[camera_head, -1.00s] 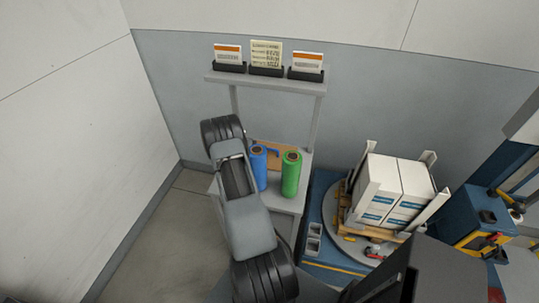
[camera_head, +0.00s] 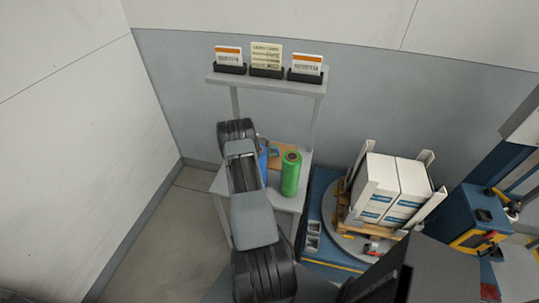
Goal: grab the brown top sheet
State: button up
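A brown sheet (camera_head: 287,150) lies at the back of the small grey table, partly hidden behind the rolls and my arm. Only a strip of it shows. My arm reaches over the left part of the table, and my gripper is hidden from this view, so I cannot see its fingers or what they touch. A blue roll (camera_head: 263,165) stands in front of the sheet, mostly covered by my arm. A green roll (camera_head: 291,175) stands upright to its right.
A grey shelf (camera_head: 265,82) above the table holds several cards in black holders. To the right, white boxes (camera_head: 393,188) stand on a wooden pallet on a round turntable (camera_head: 338,243). A blue machine (camera_head: 482,220) stands at far right. Bare floor (camera_head: 165,235) lies at left.

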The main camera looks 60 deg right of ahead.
grip_shut()
jog(key=shift+r, duration=0.15)
